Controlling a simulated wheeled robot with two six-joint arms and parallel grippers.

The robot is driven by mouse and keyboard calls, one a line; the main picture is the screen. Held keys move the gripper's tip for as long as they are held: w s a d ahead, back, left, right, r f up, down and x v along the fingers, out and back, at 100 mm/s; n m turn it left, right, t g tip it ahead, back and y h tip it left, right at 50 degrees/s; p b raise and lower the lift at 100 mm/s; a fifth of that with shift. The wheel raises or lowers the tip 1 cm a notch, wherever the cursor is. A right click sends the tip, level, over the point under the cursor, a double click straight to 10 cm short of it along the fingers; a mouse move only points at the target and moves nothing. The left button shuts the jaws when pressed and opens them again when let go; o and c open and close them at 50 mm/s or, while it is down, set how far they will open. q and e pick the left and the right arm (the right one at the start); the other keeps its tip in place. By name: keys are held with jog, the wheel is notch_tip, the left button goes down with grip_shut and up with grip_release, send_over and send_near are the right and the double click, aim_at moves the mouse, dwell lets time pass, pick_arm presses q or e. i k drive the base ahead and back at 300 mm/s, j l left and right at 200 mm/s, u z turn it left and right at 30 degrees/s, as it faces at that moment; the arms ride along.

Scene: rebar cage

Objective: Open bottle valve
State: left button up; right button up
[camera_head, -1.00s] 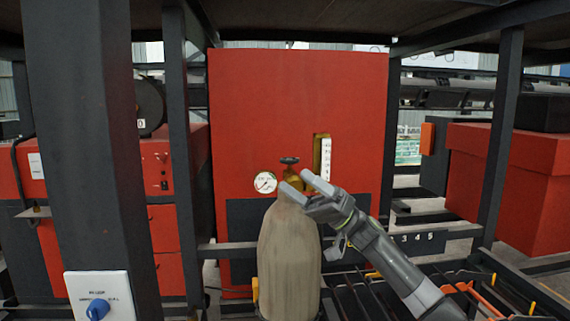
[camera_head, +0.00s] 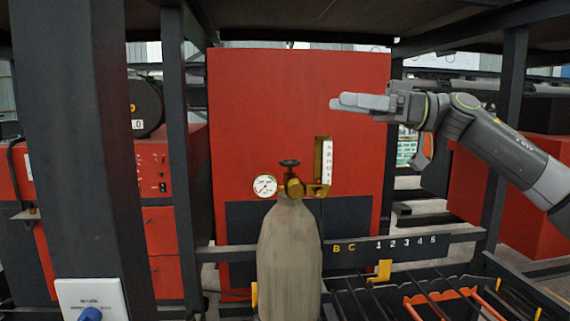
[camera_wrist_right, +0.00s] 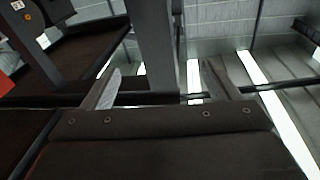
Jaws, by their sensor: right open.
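The grey gas bottle (camera_head: 290,262) stands upright in the middle of the head view. On its top is a brass valve (camera_head: 293,187) with a dark handwheel (camera_head: 289,162). A round white gauge (camera_head: 265,186) is to the left of the valve and a flowmeter with a white scale (camera_head: 327,162) to its right. My right gripper (camera_head: 338,102) is above and to the right of the valve, clear of it, pointing left. In the right wrist view its two fingers (camera_wrist_right: 160,85) are apart with nothing between them. My left gripper is not in view.
A red cabinet (camera_head: 290,90) stands behind the bottle. A dark post (camera_head: 85,150) with a blue knob on a white plate (camera_head: 92,298) is at left. A rail marked with letters and numbers (camera_head: 450,238) and a rack with orange-handled tools (camera_head: 440,299) are at lower right.

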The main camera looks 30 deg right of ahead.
aim_at(290, 163)
jog(key=i+l, duration=0.5)
jog(key=l, duration=0.15)
jog(key=i+l, duration=0.55)
jog(key=l, duration=0.15)
